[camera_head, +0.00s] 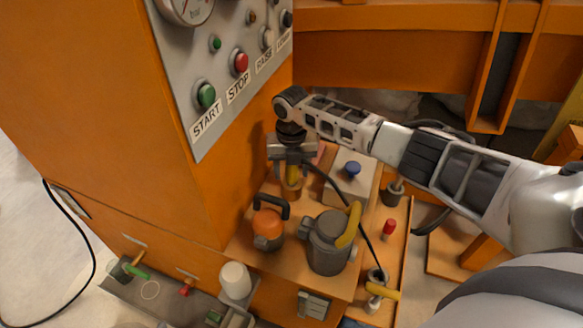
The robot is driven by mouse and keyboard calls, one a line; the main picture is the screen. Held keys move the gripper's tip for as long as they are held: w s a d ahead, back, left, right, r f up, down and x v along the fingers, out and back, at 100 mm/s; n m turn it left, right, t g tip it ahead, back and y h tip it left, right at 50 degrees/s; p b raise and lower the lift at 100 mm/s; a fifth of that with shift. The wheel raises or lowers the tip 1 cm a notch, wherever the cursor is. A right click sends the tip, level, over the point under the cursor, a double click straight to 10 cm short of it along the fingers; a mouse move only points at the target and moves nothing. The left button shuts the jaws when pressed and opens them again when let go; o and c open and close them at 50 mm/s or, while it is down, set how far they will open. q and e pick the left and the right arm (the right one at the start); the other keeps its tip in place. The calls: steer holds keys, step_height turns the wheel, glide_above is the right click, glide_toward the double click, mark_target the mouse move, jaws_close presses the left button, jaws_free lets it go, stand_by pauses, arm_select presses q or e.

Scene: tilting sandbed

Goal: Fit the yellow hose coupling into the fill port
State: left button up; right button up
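My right gripper (292,165) points down over the orange shelf beside the control panel. A small yellow piece, which looks like the yellow hose coupling (293,178), sits between its fingertips, and the fingers appear closed on it. A thin black hose (358,217) runs from near the gripper down to the right. The lower end of the coupling is partly hidden, and I cannot tell whether it touches anything. I cannot make out the fill port for certain. My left gripper is not in view.
An orange pot with a black handle (268,228) and a dark grey canister (328,243) stand in front of the gripper. A grey box with a blue knob (350,178) is to its right. The panel (222,80) rises close on the left. A white cup (236,280) stands lower.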

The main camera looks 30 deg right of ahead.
steer(key=shift+r, duration=0.65)
arm_select(q)
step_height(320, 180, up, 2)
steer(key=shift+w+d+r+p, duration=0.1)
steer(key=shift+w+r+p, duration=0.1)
steer(key=shift+p, duration=0.5)
arm_select(e)
step_height(320, 180, up, 15)
steer(key=shift+f, duration=0.15)
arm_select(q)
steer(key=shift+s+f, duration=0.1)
